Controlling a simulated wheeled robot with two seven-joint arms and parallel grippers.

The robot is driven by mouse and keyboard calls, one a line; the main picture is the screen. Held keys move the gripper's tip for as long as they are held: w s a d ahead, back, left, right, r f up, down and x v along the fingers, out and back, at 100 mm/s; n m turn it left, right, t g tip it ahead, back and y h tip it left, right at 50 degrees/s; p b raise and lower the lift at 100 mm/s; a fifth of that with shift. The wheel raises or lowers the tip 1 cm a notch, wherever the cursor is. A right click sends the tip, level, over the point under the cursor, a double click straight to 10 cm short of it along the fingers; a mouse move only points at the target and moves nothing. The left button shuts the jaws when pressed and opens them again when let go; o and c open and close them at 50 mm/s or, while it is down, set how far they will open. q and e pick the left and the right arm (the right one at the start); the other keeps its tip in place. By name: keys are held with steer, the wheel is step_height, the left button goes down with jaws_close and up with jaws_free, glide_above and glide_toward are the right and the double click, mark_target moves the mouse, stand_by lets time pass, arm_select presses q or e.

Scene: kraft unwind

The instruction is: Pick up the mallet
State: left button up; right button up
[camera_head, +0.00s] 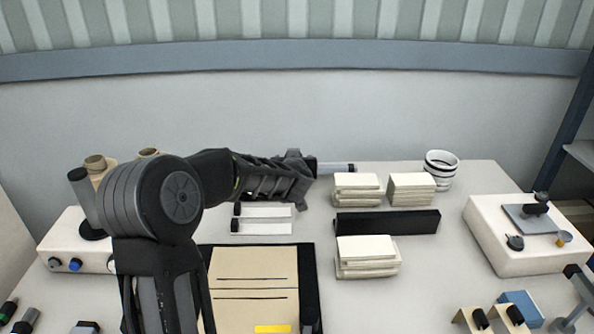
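My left arm rises from the bottom left and bends to the right. Its gripper (306,168) is at the back of the table, pointing right. A short grey cylinder with a dark end (338,168) shows just beyond the gripper, in line with it. It may be part of the mallet, but its other end is hidden behind the gripper. I cannot tell whether the fingers are closed on it or only in front of it. No mallet head is clearly visible. My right gripper is not in view.
Cream stacks (366,257) and a long black bar (387,222) lie right of centre. A striped cup (441,170) stands behind. A white box (490,245) is at right. A board with brown sheets (310,262) lies front centre. A knobbed white unit (55,245) is at left.

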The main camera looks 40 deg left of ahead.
arm_select(q)
steer(key=shift+c, duration=0.4)
jaws_close()
stand_by(0.8)
steer(key=shift+r, duration=0.15)
